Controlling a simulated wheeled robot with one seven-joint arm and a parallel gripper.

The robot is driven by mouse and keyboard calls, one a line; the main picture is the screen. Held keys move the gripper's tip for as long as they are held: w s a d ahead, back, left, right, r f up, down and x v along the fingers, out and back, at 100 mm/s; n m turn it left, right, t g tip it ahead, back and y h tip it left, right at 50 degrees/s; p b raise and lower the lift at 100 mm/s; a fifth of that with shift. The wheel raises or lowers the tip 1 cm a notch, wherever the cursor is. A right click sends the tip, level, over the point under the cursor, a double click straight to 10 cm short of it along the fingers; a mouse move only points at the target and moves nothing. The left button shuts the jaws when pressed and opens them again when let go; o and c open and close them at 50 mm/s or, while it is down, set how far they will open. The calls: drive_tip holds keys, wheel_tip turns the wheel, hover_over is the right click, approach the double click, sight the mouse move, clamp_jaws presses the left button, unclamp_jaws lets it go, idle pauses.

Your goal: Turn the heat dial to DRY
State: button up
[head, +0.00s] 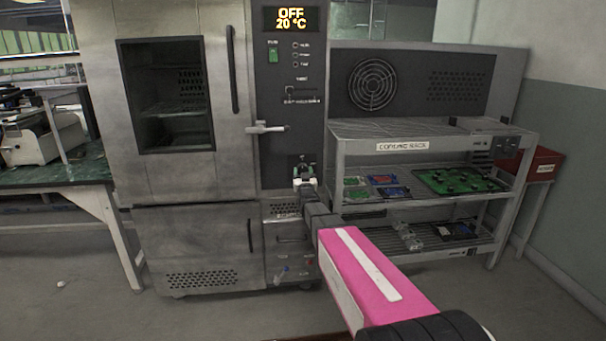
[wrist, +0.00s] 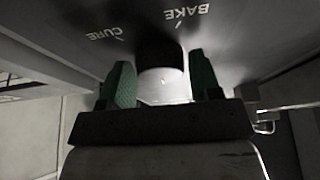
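The heat dial (wrist: 163,82) has a pale front part and a dark part behind it, on the dark oven panel in the wrist view. It sits between the two green fingers of my gripper (wrist: 161,86), which appear to close against both its sides. The labels BAKE (wrist: 188,14) and CURE (wrist: 104,33) show upside down around it. In the head view my gripper (head: 305,172) is at the lower panel of the oven (head: 180,182) and mostly hides the dial. The oven's display (head: 291,19) reads OFF, 20 °C. The dial's pointer and a DRY label cannot be made out.
A latch handle (head: 265,129) sticks out from the oven above my gripper. A wire rack (head: 400,131) with circuit boards stands close on the right, beside my arm. A green bench (head: 60,172) is at the left. Open floor lies in front of the oven.

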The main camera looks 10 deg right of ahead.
drive_tip(key=c, duration=0.5)
drive_tip(key=shift+m, duration=0.5)
drive_tip(key=m+h, duration=0.2)
drive_tip(key=m, duration=0.2)
drive_tip(key=shift+a+h, duration=0.15)
drive_tip(key=shift+h, duration=0.25)
drive_tip(key=m+h, duration=0.1)
drive_tip(key=m, duration=0.1)
drive_tip(key=m+g+h, duration=0.1)
drive_tip(key=m, duration=0.2)
drive_tip(key=shift+a, duration=0.1)
drive_tip(key=m+g+h, duration=0.1)
drive_tip(key=m, duration=0.3)
drive_tip(key=m+g+h, duration=0.1)
drive_tip(key=m+g, duration=0.1)
drive_tip(key=m, duration=0.2)
drive_tip(key=shift+r, duration=0.15)
drive_tip(key=shift+m, duration=0.3)
drive_tip(key=o, duration=0.9)
